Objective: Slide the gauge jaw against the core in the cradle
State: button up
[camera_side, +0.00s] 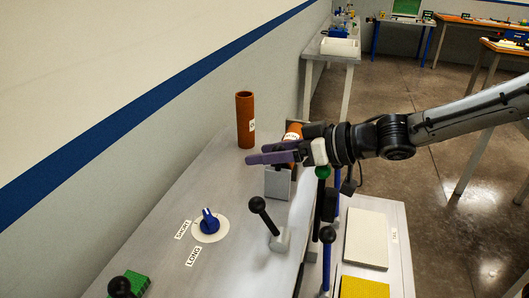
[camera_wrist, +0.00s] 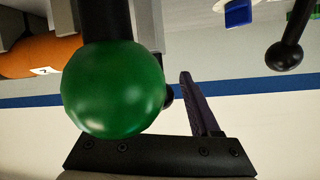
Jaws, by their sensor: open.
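My gripper (camera_side: 266,155) has purple fingers, is open, and reaches left over the bench in the side view. In the wrist view one purple finger (camera_wrist: 195,103) shows; the other is not visible. An orange core (camera_side: 293,131) lies partly hidden behind my gripper; an orange piece with a white label (camera_wrist: 38,56) also shows at the wrist view's left. A grey block (camera_side: 278,184) stands below my fingers; I cannot tell whether it is cradle or gauge jaw. A green ball knob (camera_side: 323,172) is just right of and below my fingers, and looms large in the wrist view (camera_wrist: 113,90).
An orange cylinder (camera_side: 245,120) stands upright at the back. Black-knobbed levers (camera_side: 257,204) (camera_side: 327,235) stand in front. A white slab (camera_side: 367,238) and yellow block (camera_side: 364,287) lie at right. The middle bench has free room.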

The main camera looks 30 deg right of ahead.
jog(key=shift+w+a+f, duration=0.15)
jog(key=shift+w+a, duration=0.1)
jog(key=shift+w, duration=0.1)
grip_shut()
dwell(1.3)
